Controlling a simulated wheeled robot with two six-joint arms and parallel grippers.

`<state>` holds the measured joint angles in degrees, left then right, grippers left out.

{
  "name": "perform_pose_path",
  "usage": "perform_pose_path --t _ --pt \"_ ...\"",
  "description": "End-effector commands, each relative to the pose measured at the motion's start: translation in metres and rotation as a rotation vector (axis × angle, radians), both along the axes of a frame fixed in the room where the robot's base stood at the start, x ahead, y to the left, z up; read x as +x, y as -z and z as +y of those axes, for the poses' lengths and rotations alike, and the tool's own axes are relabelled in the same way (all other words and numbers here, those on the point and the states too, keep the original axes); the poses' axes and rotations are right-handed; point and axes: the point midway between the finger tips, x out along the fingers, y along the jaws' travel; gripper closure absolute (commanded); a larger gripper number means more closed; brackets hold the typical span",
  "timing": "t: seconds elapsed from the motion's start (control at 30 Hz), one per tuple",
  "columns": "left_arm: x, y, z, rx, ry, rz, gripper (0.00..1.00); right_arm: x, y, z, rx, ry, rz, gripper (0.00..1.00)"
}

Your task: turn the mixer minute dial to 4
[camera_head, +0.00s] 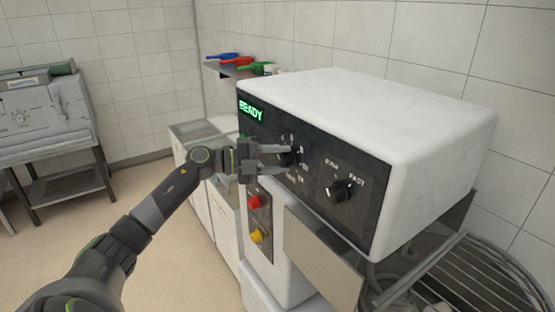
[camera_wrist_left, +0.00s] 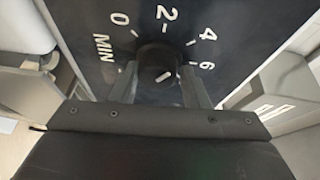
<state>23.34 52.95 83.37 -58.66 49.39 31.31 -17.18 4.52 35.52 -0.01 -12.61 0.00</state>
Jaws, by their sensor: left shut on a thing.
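The mixer's minute dial (camera_wrist_left: 150,62) is a black round knob on the dark panel, with MIN and the marks 0, 2, 4 and 6 around it in the left wrist view. A short white line on its face lies slanted, lower left to upper right; I cannot tell for sure which number it points at. My left gripper (camera_wrist_left: 160,84) is shut on the knob, one finger on each side. In the head view my left gripper (camera_head: 285,155) reaches the panel from the left, and its fingers partly cover the dial (camera_head: 296,156). My right gripper is out of view.
A second dial (camera_head: 342,190), marked FAST, sits right of the minute dial. A green READY display (camera_head: 250,111) is at the panel's upper left. Red (camera_head: 254,202) and yellow (camera_head: 257,236) buttons are below. A wire guard (camera_head: 485,275) is at lower right. Coloured scoops (camera_head: 237,61) lie on a shelf behind.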

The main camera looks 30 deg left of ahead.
Motion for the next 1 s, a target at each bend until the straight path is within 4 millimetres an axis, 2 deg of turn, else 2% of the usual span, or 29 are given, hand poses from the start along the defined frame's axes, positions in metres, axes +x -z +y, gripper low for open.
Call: perform_pose_path --t 0.03,0.4,0.93,0.97,1.0 --pt "-0.0019 0.0063 -0.0012 0.032 0.007 0.000 0.81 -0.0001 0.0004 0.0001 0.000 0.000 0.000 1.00" --pt "-0.0019 0.0065 -0.0012 0.168 0.006 -0.055 0.81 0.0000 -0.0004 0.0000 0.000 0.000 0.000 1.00" --pt "-0.0020 0.0066 -0.0012 0.187 0.005 -0.063 0.81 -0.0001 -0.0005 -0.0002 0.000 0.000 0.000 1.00" --pt "-0.0019 0.0065 -0.0011 0.187 0.005 -0.063 0.56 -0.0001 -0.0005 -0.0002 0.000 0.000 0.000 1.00" --pt "-0.0019 0.0065 -0.0012 0.187 0.005 -0.063 0.51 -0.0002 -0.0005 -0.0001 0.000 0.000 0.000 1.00"
